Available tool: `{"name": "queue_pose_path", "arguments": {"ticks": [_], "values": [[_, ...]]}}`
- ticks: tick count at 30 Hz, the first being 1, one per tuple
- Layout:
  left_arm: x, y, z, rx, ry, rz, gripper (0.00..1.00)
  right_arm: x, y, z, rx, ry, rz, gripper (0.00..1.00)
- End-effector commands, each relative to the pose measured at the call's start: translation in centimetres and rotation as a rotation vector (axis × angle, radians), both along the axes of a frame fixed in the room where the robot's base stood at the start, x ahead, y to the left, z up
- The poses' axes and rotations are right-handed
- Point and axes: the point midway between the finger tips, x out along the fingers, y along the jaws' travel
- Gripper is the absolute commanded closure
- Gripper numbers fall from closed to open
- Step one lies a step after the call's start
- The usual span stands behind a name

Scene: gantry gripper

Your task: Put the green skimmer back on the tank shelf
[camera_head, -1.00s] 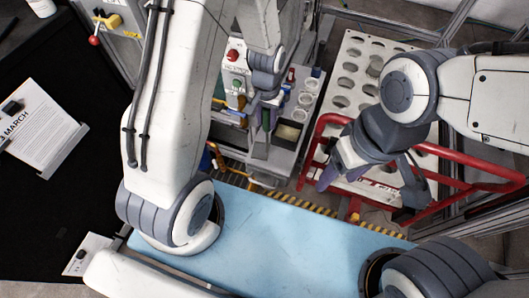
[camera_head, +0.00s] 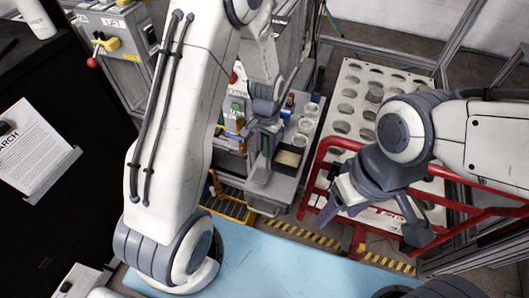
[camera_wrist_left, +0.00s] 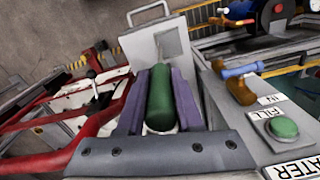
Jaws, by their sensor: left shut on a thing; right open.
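My left gripper (camera_head: 266,145) is shut on the green skimmer, whose green rounded handle (camera_wrist_left: 160,98) stands between the two purple fingers in the left wrist view. In the head view the skimmer is mostly hidden by the fingers and wrist. A grey plate (camera_wrist_left: 158,45) with a loop handle lies just beyond the green handle; I cannot tell whether they touch. The grey tank shelf (camera_head: 285,182) is under and beside my left gripper, with a yellowish square recess and several round cups. My right gripper (camera_head: 372,222) is open and empty, over the red-railed cart.
A control panel with a green button (camera_wrist_left: 283,127) is close to the right of my left gripper. The red rail (camera_head: 330,147) borders a white rack (camera_head: 350,100) with round holes. A blue surface (camera_head: 270,260) lies in front; its middle is clear.

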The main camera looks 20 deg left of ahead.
Motion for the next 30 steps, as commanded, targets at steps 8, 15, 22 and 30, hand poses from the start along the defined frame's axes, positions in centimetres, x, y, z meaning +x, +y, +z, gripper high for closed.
{"name": "queue_pose_path", "arguments": {"ticks": [8, 15, 22, 30], "values": [[0.0, 0.5, -2.9, 0.000, 0.003, -0.001, 1.00, 0.0, 0.0, 0.7, 0.000, 0.000, 0.000, 0.35], [0.1, 0.5, -4.3, -0.001, -0.003, 0.000, 1.00, 0.0, 0.0, 0.8, 0.000, 0.000, 0.000, 0.35], [0.1, 0.5, -4.5, 0.000, -0.002, 0.000, 1.00, 0.0, 0.0, 0.6, 0.000, 0.000, 0.000, 0.35], [0.1, 0.5, -4.6, 0.000, -0.001, 0.000, 0.35, 0.0, 0.0, 0.6, 0.000, 0.000, 0.000, 0.35]]}}
